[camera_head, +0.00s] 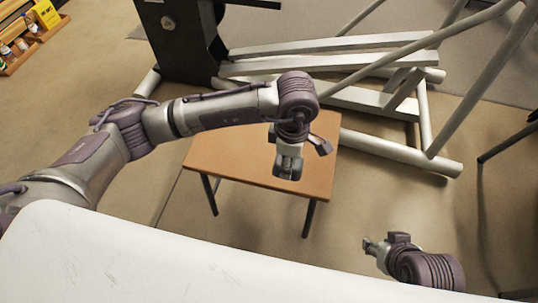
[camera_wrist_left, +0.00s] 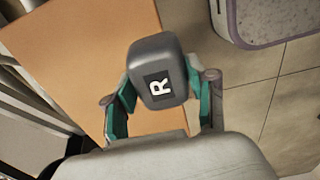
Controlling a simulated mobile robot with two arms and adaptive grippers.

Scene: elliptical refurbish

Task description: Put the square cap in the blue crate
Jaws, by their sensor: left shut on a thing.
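A dark grey, rounded square cap (camera_wrist_left: 158,66) with a white letter R on a black patch is between the teal-padded fingers of my left gripper (camera_wrist_left: 160,92). The gripper is shut on it. In the head view my left gripper (camera_head: 289,156) hangs down over the wooden table, with the grey cap (camera_head: 288,170) at its tip, seen small. The cap appears held above the table top, apart from it. My right gripper (camera_head: 369,246) is at the lower right, away from the table; its finger gap is too small to judge. No blue crate shows in either view.
The small wooden table (camera_head: 236,160) has a bare top; it also shows in the left wrist view (camera_wrist_left: 75,60). Behind it lies a large frame of pale metal tubes (camera_head: 400,155). A wooden rack with bottles (camera_head: 20,48) and a yellow box (camera_head: 46,13) stand far left.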

